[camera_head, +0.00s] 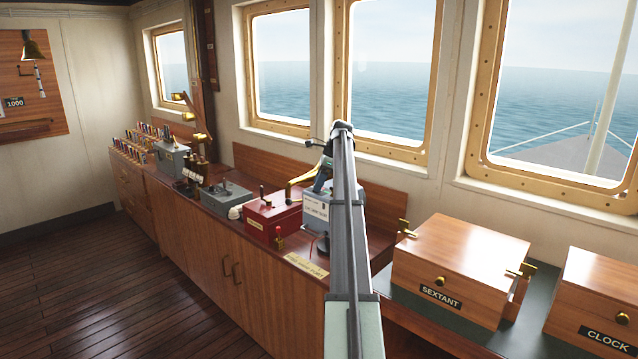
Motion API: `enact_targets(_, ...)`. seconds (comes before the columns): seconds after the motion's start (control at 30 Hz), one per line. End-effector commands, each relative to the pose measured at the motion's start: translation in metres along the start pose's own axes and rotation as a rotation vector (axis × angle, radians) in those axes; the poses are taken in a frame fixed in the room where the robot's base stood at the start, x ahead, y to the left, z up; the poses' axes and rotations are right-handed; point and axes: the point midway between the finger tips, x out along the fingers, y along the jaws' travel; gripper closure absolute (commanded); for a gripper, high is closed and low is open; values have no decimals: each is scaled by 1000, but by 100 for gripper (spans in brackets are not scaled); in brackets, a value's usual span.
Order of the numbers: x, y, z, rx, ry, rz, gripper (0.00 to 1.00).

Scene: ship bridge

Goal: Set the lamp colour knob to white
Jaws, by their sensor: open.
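I cannot pick out the lamp colour knob or its setting for sure; the labels on the boxes are too small to read. A blue-grey box (316,209) with a white label stands on the counter, partly hidden behind my arm. My arm reaches from the bottom middle up to the window. My gripper (321,182) seems to hang at the far end of the arm, over or in front of this box. Its fingers are mostly hidden, and I see nothing held in it. To the left are a red box (273,222) with a small lever on top and a low grey box (227,194) with small controls.
The wooden SEXTANT box (462,262) and CLOCK box (600,300) stand at right. Windows rise behind. The floor at left is clear.

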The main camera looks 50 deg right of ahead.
Motion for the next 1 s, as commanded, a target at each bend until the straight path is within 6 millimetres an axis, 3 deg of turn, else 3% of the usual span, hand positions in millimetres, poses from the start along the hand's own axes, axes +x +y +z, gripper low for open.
enact_targets(0.3,2,0,0,0,0,0,43)
enact_targets(0.87,2,0,0,0,0,0,97)
enact_targets(1.0,2,0,0,-10,0,5,99)
